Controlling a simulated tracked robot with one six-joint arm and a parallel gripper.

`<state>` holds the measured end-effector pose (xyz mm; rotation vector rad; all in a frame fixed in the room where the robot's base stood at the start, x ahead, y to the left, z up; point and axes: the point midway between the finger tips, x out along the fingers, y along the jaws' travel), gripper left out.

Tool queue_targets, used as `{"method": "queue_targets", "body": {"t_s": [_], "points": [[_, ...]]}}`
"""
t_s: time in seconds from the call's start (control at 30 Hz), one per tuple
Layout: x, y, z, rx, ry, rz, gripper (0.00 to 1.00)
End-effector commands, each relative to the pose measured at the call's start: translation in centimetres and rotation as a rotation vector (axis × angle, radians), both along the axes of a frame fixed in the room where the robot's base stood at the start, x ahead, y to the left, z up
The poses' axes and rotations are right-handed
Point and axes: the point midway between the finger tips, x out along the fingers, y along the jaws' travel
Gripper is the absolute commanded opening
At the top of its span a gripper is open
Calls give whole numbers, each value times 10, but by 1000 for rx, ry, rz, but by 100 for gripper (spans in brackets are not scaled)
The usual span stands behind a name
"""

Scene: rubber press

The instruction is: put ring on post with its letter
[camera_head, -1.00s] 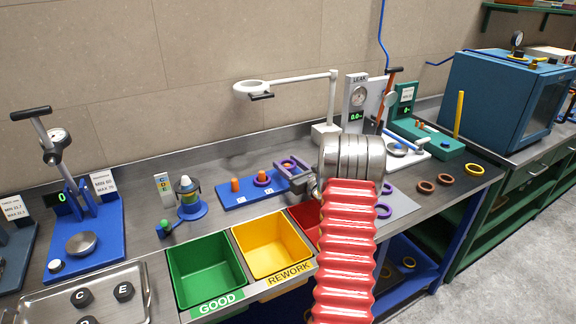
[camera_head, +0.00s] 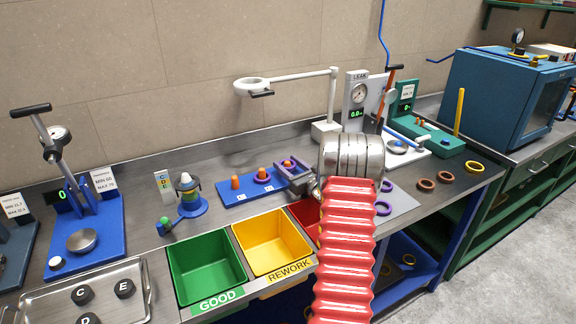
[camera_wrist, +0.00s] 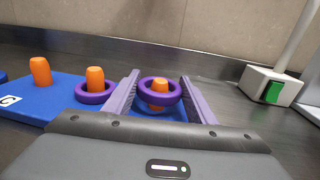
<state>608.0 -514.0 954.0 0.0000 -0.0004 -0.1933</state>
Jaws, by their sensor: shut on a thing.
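The blue board (camera_head: 226,197) carries three orange posts. The left post (camera_wrist: 40,71) is bare, and a purple ring (camera_wrist: 96,93) lies around the base of the middle post (camera_wrist: 95,77). My gripper (camera_wrist: 159,97) is shut on another purple ring (camera_wrist: 174,96) at the right post (camera_wrist: 156,82). This ring is around the right post, with orange showing above and below it, so it seems to sit above the board. In the head view my gripper (camera_head: 290,167) is over the board's right end. A letter tag, apparently C, shows by the left post; the other letters are hidden or too small.
Green (camera_head: 238,278) and yellow (camera_head: 238,236) bins stand in front of the board, with a red bin (camera_head: 303,208) partly behind my arm. A stepped cone stand (camera_head: 190,207) is at left. A white-based stand (camera_head: 325,131) rises behind at right. Loose rings (camera_head: 426,184) lie farther right.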

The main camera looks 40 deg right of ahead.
Motion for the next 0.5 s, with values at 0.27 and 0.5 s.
{"method": "queue_targets", "body": {"t_s": [0.27, 0.5], "points": [[0, 0, 0, 0, 0, 0, 66], [0, 0, 0, 0, 0, 0, 72]]}}
